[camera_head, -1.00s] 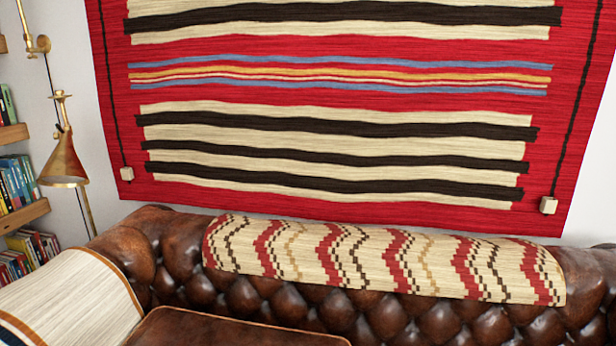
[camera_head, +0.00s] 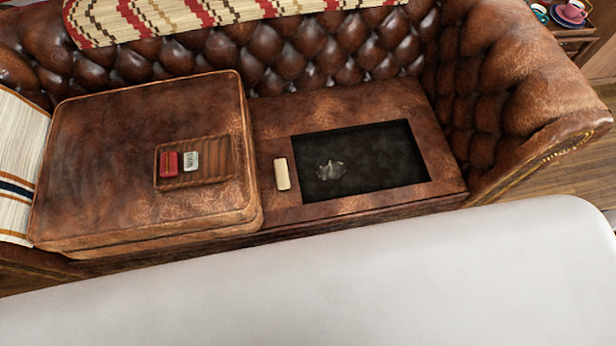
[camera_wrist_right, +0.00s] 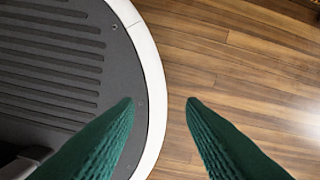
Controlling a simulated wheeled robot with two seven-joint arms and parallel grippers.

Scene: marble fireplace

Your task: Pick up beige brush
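A small beige block-like piece (camera_head: 282,174), which looks like the beige brush, lies on the brown leather sofa seat (camera_head: 262,112) in the head view. It sits just left of a dark rectangular panel; any bristles are too small to tell. My right gripper (camera_wrist_right: 160,102) shows in the right wrist view with two green fingers spread apart. Nothing is between them, and wooden floor and part of my base are below. The right gripper is not in the head view, away from the beige piece. My left gripper is in neither view.
A raised leather cushion (camera_head: 105,125) at left bears a small brown tray (camera_head: 208,180) with a red piece (camera_head: 169,164) and a grey piece (camera_head: 191,161). The dark panel (camera_head: 385,150) holds a small clear object (camera_head: 330,170). The tufted backrest (camera_head: 300,45) and right armrest (camera_head: 520,75) enclose the seat.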

